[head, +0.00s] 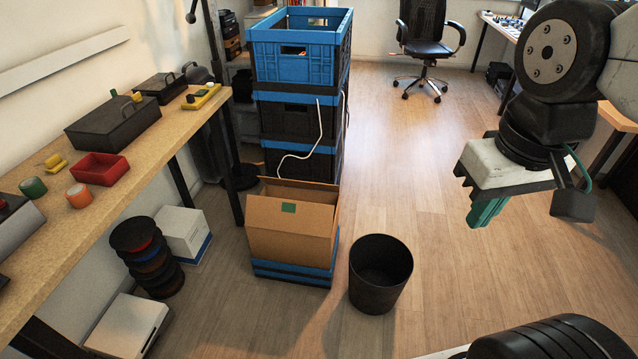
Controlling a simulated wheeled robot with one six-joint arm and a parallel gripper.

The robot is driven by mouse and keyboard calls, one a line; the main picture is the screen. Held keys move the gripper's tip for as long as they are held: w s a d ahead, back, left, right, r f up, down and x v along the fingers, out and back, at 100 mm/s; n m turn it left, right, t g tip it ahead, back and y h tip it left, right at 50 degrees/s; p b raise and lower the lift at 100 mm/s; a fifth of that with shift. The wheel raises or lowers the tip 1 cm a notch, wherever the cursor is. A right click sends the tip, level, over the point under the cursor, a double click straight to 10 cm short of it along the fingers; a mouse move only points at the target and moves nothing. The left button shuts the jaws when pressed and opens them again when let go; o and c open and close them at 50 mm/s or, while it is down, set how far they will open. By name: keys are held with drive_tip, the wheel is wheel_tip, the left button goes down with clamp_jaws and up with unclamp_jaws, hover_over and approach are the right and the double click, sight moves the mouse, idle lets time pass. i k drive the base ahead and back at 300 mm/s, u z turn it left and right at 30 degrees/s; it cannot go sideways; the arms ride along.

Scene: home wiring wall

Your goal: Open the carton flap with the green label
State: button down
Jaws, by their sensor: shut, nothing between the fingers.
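A brown cardboard carton (293,245) sits on a low blue crate on the floor, left of the middle of the head view. A green label (289,208) is on its front side, near the upper edge. The labelled panel slants outward over the front, and a dark gap shows behind it. A back flap (303,186) stands up; I cannot tell how the side flaps lie. My gripper (482,218), with teal fingers, hangs in the air at the right, well apart from the carton. It is shut and empty.
Tall stacked blue-and-black crates (297,60) stand right behind the carton, with a white cable on them. A black bin (380,273) stands to its right. A wooden workbench (130,190), dark spools (146,258) and a white box (183,236) are at the left. Floor between bin and gripper is clear.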

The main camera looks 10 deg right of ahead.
sight(300, 217)
drive_tip(key=i, duration=1.15)
drive_tip(key=u, duration=0.45)
